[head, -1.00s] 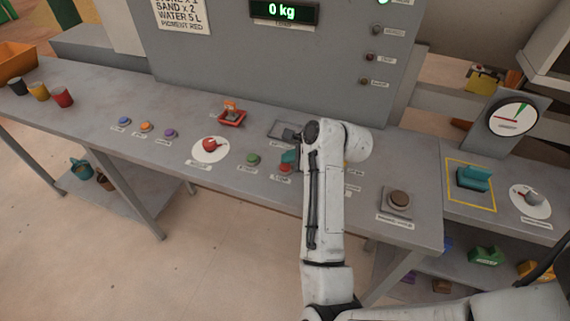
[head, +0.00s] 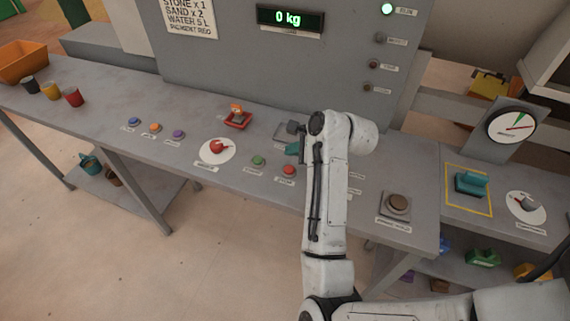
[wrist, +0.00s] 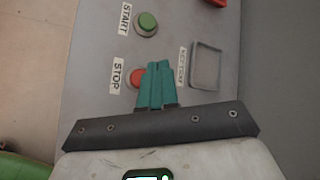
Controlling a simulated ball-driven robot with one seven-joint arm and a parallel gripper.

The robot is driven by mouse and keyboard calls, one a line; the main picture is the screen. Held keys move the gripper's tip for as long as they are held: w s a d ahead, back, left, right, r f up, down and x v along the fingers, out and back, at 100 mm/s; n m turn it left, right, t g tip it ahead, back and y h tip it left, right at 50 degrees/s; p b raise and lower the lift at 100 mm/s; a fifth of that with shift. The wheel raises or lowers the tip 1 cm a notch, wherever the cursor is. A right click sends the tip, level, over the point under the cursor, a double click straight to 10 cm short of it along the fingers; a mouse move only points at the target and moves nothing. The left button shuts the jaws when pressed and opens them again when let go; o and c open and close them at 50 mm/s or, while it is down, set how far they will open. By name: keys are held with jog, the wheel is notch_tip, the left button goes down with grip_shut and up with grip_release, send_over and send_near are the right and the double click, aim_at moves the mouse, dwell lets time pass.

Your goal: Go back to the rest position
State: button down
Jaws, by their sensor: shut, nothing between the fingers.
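My gripper (wrist: 156,84) shows in the wrist view as two teal fingers pressed together, with nothing between them. Its tips overlap the edge of the red STOP button (wrist: 137,78) in that view; I cannot tell the height between them. In the head view my gripper (head: 292,149) is mostly hidden behind my forearm, with a bit of teal showing above the counter. The red button (head: 289,170) and the green START button (head: 258,161) stand clear of the fingers there.
An empty square frame (wrist: 207,65) lies right of the fingers. Cups stand far left.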

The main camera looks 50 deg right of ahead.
dwell(0.3)
jog(key=shift+s+d+r+n, duration=0.1)
jog(key=shift+d+r+n, duration=0.1)
jog(key=shift+n, duration=0.3)
jog(key=s+a+f+n+g, duration=0.2)
jog(key=s+a+n, duration=0.55)
jog(key=n, duration=0.55)
jog(key=s+a+f+n+g, duration=0.25)
jog(key=s+a+n, duration=0.55)
jog(key=n, duration=0.5)
jog(key=s+f+g, duration=0.3)
jog(key=s+f, duration=0.3)
jog(key=s, duration=0.3)
jog(key=shift+s+f+m+g, duration=0.25)
jog(key=shift+f+m+g, duration=0.05)
jog(key=shift+m+g, duration=0.1)
jog(key=shift+w+a, duration=0.1)
